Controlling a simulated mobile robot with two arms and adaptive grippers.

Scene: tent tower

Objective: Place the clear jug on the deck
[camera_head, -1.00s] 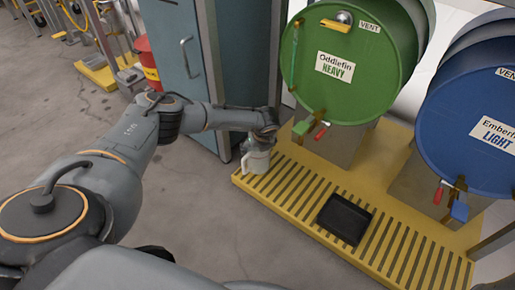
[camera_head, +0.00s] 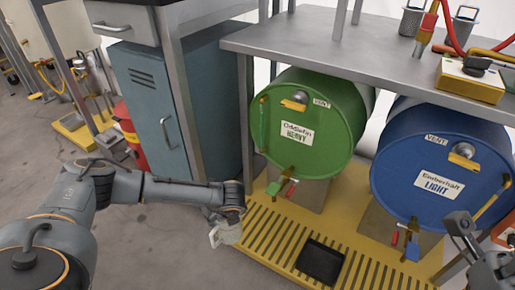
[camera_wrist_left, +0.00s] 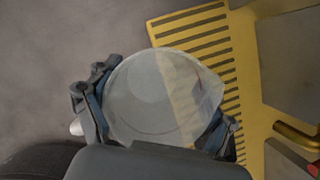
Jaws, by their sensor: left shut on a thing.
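The clear jug (camera_head: 228,233) hangs from my left gripper (camera_head: 228,211) at the left end of the yellow slatted deck (camera_head: 283,254). In the left wrist view I look down into the round, see-through jug (camera_wrist_left: 140,98), with the gripper's fingers (camera_wrist_left: 158,118) on both sides of it. The jug overlaps the deck's edge (camera_wrist_left: 205,30) there, with grey floor on its other side. I cannot tell whether its base touches anything. My right gripper (camera_head: 462,226) shows at the lower right, away from the jug; its jaw state is unclear.
A black tray (camera_head: 320,262) lies on the deck. A teal cabinet (camera_head: 150,100) and a red bucket (camera_head: 128,135) are to the left.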

